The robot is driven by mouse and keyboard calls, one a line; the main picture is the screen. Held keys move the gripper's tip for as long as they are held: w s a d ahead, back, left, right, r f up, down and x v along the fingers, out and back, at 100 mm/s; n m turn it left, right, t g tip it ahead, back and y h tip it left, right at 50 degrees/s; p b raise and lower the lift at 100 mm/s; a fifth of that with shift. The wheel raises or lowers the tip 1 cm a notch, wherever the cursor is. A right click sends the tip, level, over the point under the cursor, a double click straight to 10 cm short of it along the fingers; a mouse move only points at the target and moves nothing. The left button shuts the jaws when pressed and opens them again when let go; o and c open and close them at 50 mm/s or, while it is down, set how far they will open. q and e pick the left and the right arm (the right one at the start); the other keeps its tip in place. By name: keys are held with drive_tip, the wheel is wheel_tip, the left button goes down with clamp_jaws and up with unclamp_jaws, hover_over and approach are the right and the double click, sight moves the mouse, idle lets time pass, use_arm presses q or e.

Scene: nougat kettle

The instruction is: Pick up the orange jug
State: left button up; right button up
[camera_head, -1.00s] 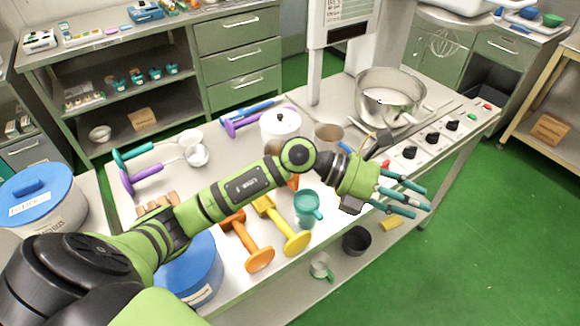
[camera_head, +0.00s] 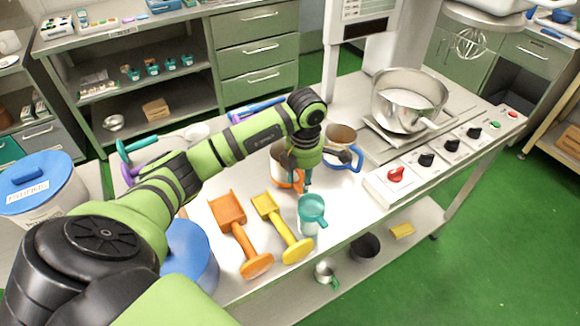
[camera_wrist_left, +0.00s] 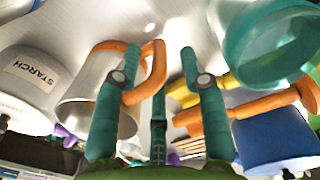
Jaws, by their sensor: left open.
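The orange jug (camera_head: 281,152) is a metal jug with an orange handle and orange trim. It stands on the table, partly hidden behind my left gripper (camera_head: 307,182). The left gripper points down at the jug's right side, its teal fingers open. In the left wrist view the jug's metal body (camera_wrist_left: 92,112) is left of the open gripper (camera_wrist_left: 160,75). The outer part of the orange handle (camera_wrist_left: 157,62) shows between the fingers, and one finger overlaps the handle. I cannot tell whether they touch. My right gripper is out of view.
A teal cup (camera_head: 312,211) stands close in front of the gripper. A jug with a blue handle (camera_head: 341,142) is close behind it to the right. An orange scoop (camera_head: 240,232) and a yellow scoop (camera_head: 284,228) lie at the front. The kettle (camera_head: 402,104) stands farther right.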

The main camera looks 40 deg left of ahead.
use_arm(q)
drive_tip(key=shift+w+f, duration=0.15)
drive_tip(key=shift+f, duration=1.4)
drive_tip(key=shift+r, duration=0.15)
clamp_jaws()
